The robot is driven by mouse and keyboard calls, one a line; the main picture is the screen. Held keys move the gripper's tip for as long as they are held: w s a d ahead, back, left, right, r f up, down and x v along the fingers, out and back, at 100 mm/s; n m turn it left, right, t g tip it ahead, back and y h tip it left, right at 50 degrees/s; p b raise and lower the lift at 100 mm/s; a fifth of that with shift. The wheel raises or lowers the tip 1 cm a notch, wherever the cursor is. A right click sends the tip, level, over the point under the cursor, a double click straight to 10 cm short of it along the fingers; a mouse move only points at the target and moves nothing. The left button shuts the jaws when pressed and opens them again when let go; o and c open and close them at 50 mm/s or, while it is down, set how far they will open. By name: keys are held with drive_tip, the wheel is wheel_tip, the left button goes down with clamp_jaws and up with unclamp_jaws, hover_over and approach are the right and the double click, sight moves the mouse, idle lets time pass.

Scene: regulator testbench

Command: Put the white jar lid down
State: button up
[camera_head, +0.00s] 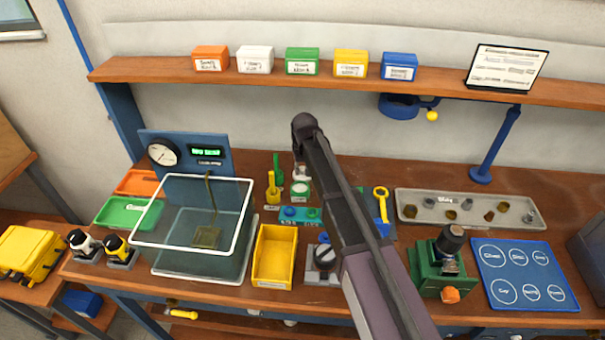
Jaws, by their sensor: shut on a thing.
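My arm reaches in from the bottom right, and its wrist hangs over the back middle of the bench. My gripper (301,168) points down below the wrist, small and partly hidden by my arm. It is shut on a small pale thing, which I take to be the white jar lid (301,175). A small green and white jar (300,191) stands just below it in the picture. I cannot tell whether the lid touches the jar or hangs above it.
A yellow bottle (272,188) and a green one (278,168) stand left of the jar. A teal holder (300,215) and yellow bin (274,257) are in front. A clear tank (153,252) stands left; a grey tray (470,220) and blue mat (520,285) lie right.

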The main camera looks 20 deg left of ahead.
sight(303, 170)
drive_tip(key=shift+w+f, duration=0.1)
drive_tip(key=shift+f, duration=0.3)
drive_tip(key=o, duration=0.9)
drive_tip(key=shift+r, duration=0.15)
drive_tip(key=r+p, duration=0.7)
drive_tip(key=shift+s+d+r, duration=0.2)
drive_tip(key=shift+s+r, duration=0.05)
drive_tip(key=shift+s, duration=0.1)
idle(0.8)
drive_tip(key=shift+s, duration=0.2)
